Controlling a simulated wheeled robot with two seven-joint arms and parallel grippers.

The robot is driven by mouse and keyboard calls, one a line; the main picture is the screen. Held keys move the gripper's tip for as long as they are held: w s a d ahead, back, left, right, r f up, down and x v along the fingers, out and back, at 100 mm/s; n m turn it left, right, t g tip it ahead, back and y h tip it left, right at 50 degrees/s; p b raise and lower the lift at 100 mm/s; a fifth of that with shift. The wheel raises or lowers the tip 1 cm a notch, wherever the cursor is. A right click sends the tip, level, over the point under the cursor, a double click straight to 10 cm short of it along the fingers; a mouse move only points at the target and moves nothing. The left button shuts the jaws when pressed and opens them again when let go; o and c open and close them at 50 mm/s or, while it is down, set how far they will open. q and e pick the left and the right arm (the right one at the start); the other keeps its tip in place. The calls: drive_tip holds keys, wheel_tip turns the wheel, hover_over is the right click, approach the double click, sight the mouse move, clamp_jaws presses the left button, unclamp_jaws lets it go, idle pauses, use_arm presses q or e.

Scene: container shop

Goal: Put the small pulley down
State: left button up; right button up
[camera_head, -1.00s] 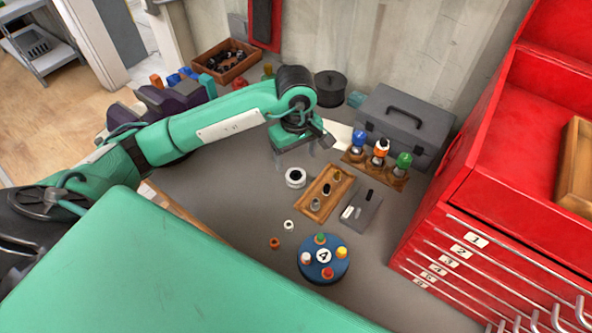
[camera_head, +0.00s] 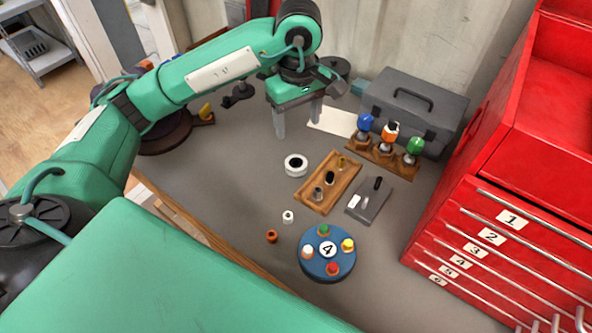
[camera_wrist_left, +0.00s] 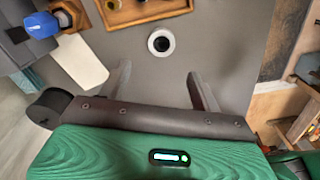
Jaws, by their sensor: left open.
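A round white ring-shaped piece with a dark centre, seemingly the small pulley (camera_head: 290,170), lies flat on the grey bench. My left gripper (camera_head: 297,122) is behind it in the head view. Its two fingers point down, apart, with nothing between them. In the left wrist view the pulley (camera_wrist_left: 153,47) lies just beyond and between the open fingertips of the left gripper (camera_wrist_left: 158,70), touching neither. My right gripper is not in view.
Right of the pulley are a wooden tray (camera_head: 315,206) with small parts and a grey block (camera_head: 366,205). Nearer are a blue turntable (camera_head: 327,268) and two small rings. A bulb rack (camera_head: 378,158), toolbox (camera_head: 415,105) and red drawer cabinet (camera_head: 470,230) stand to the right.

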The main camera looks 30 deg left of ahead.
use_arm(q)
drive_tip(key=p, duration=0.2)
hover_over(298, 161)
drive_tip(key=f, duration=0.8)
drive_tip(key=shift+s+d+f, duration=0.1)
drive_tip(key=shift+s+d, duration=0.05)
drive_tip(key=shift+s, duration=0.2)
drive_tip(key=shift+f+p, duration=0.3)
drive_tip(key=shift+f, duration=0.2)
wheel_tip(298, 161, down, 3)
drive_tip(key=shift+w+f+p, duration=0.1)
drive_tip(key=shift+p, duration=0.65)
drive_tip(key=shift+f, duration=0.55)
drive_tip(key=c, duration=1)
drive_tip(key=shift+w+r, duration=0.1)
drive_tip(key=shift+r, duration=0.1)
